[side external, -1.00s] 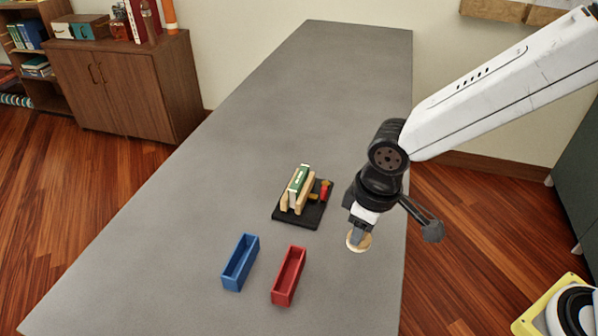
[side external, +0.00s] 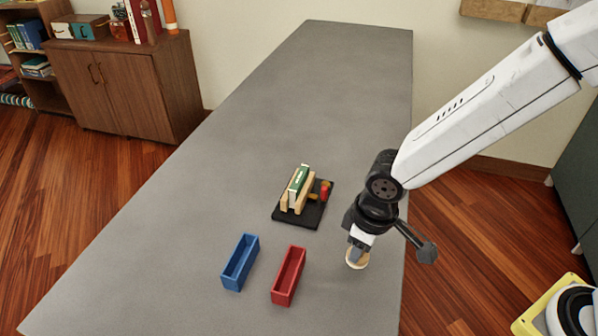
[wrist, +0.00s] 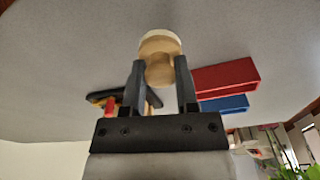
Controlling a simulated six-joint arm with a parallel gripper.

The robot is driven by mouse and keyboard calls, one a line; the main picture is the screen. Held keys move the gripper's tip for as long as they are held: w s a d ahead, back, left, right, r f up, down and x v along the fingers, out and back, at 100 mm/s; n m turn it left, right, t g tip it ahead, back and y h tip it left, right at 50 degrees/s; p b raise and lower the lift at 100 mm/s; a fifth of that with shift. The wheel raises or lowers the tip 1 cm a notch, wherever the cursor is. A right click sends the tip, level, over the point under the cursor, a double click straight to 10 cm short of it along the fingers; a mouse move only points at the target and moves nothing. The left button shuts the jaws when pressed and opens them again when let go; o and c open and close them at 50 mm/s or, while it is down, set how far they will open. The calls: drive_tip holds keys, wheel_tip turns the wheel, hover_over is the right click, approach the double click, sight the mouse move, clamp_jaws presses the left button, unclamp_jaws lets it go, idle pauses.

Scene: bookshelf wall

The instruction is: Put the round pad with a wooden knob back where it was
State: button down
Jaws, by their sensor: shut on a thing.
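The round pad (side external: 357,261) is pale with a light wooden body. My gripper (side external: 356,250) is shut on it near the table's right edge, to the right of the red box. In the wrist view the pad (wrist: 160,40) shows beyond my fingertips, with its wooden knob (wrist: 159,68) between the two fingers of my gripper (wrist: 160,80). The pad looks tilted in the side view. I cannot tell whether it touches the table or hangs just above it.
A red open box (side external: 289,276) and a blue open box (side external: 240,262) stand left of my gripper. Behind them a black base (side external: 304,213) carries wooden blocks, a green-and-white piece (side external: 298,185) and a red piece (side external: 324,191). The grey table (side external: 270,110) is clear towards the back.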

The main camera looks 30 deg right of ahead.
sight(365, 258)
drive_tip(key=shift+f, duration=1.75)
drive_tip(key=shift+f, duration=0.15)
drive_tip(key=shift+c, duration=1.8)
unclamp_jaws()
wheel_tip(365, 258, up, 12)
drive_tip(key=s, duration=0.1)
drive_tip(key=shift+s+d, duration=0.2)
drive_tip(key=shift+d, duration=0.05)
